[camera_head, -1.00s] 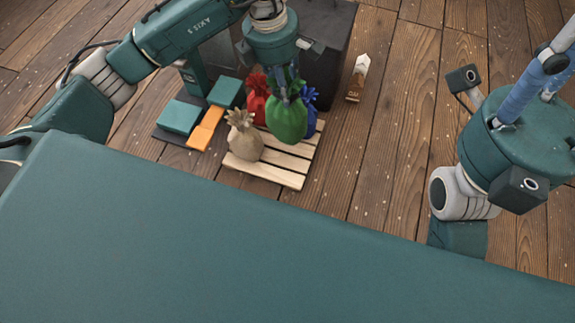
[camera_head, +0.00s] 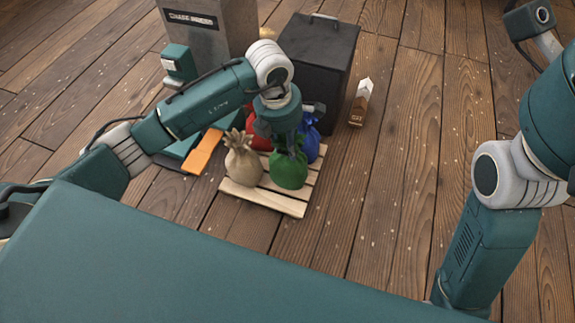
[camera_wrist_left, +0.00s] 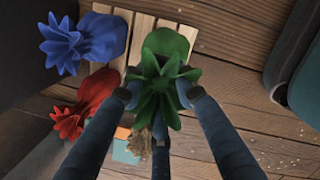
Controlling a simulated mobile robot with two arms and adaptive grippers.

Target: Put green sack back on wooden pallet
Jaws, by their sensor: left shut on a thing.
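The green sack (camera_head: 288,172) is on or just above the front right part of the wooden pallet (camera_head: 276,201); I cannot tell whether it bears on the slats. My left gripper (camera_head: 288,141) reaches down from above and is shut on the sack's gathered top. In the left wrist view the fingers (camera_wrist_left: 160,98) close around the green sack's ruffled neck (camera_wrist_left: 160,88). A tan sack (camera_head: 242,163), a red sack (camera_head: 258,134) and a blue sack (camera_head: 309,140) stand around it on the pallet. My right gripper is out of view.
A black box (camera_head: 318,62) stands behind the pallet, with a grey metal bin (camera_head: 215,27) to its left. An orange piece (camera_head: 203,152) lies left of the pallet. A brown and white carton (camera_head: 360,103) stands on the floor at right.

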